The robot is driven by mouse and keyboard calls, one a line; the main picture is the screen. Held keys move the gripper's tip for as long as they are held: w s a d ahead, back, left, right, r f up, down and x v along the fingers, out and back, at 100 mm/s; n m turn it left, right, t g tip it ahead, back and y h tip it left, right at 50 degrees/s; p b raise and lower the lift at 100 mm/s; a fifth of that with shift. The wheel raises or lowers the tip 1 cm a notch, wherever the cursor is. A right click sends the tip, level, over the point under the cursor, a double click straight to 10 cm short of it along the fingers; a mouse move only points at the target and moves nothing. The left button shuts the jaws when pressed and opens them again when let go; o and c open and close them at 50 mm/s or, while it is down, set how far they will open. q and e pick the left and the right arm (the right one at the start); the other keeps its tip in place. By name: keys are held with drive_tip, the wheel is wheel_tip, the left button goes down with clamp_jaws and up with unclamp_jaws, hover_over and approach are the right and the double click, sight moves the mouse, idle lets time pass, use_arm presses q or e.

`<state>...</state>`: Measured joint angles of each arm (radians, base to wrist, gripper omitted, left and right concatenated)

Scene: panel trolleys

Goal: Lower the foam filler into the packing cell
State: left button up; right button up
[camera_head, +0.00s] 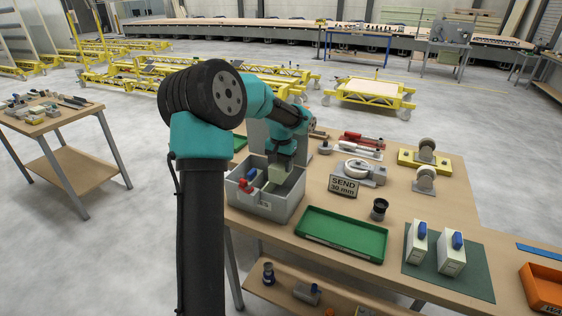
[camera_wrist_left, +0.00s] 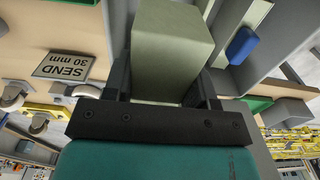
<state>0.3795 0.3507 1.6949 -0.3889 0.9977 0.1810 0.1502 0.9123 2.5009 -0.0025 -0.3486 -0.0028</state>
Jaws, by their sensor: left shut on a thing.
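The foam filler (camera_wrist_left: 172,50) is a pale green block held between the two dark fingers of my left gripper (camera_wrist_left: 163,88) in the left wrist view. In the head view, my left gripper (camera_head: 283,158) points down over the grey divided crate (camera_head: 262,211), with the foam filler (camera_head: 277,174) at the crate's opening. The packing cell beneath the block is mostly hidden by the block and gripper. A blue-topped item (camera_head: 251,177) and a red item (camera_head: 246,187) sit in the crate's left part. I cannot tell whether the block touches a wall. My right gripper is not in view.
A green tray (camera_head: 343,250) lies just right of the crate. A "SEND 30 mm" sign (camera_head: 343,187), a dial gauge (camera_head: 357,170) and a dark cylinder (camera_head: 379,209) stand on the bench. Two white blue-topped items stand on a green mat (camera_head: 480,278).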

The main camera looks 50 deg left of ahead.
use_arm(q)
drive_tip(key=shift+f, duration=5.75)
drive_tip(key=shift+f, duration=0.65)
drive_tip(key=o, duration=1.1)
drive_tip(key=shift+r, duration=0.1)
wheel_tip(320, 180, up, 17)
drive_tip(key=shift+r, duration=0.15)
